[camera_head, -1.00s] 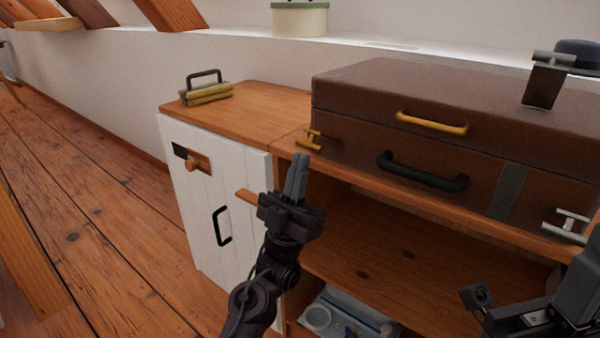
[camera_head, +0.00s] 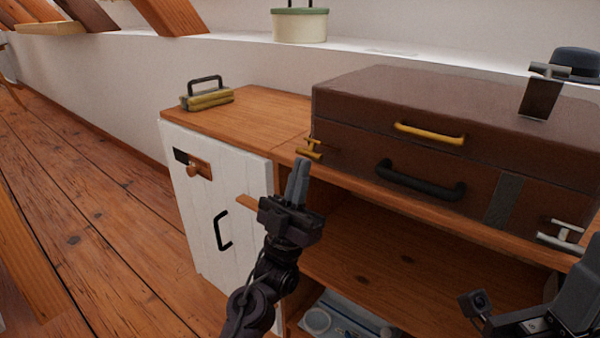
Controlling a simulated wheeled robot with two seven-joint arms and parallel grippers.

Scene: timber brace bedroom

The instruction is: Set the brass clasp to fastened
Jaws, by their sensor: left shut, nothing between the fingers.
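The brass clasp (camera_head: 309,148) is on the left end of the front of the brown suitcase (camera_head: 400,98). It shows as two short yellow bars joined by a thin stem; I cannot tell from this view whether it is fastened. My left gripper (camera_head: 299,168) points up, its grey fingers shut and empty. Its tips appear just below the clasp in the picture; I cannot tell whether they touch it. My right gripper (camera_head: 575,290) is partly in view at the lower right edge, cut off by the frame, and its fingers are not clear.
The suitcase lies on a wooden cabinet (camera_head: 262,108) with an open shelf below and a white door (camera_head: 195,220) at left. The suitcase has a yellow handle (camera_head: 430,133), a black handle (camera_head: 420,182) and a silver clasp (camera_head: 563,235). A yellow brush-like block (camera_head: 207,98) stands at left.

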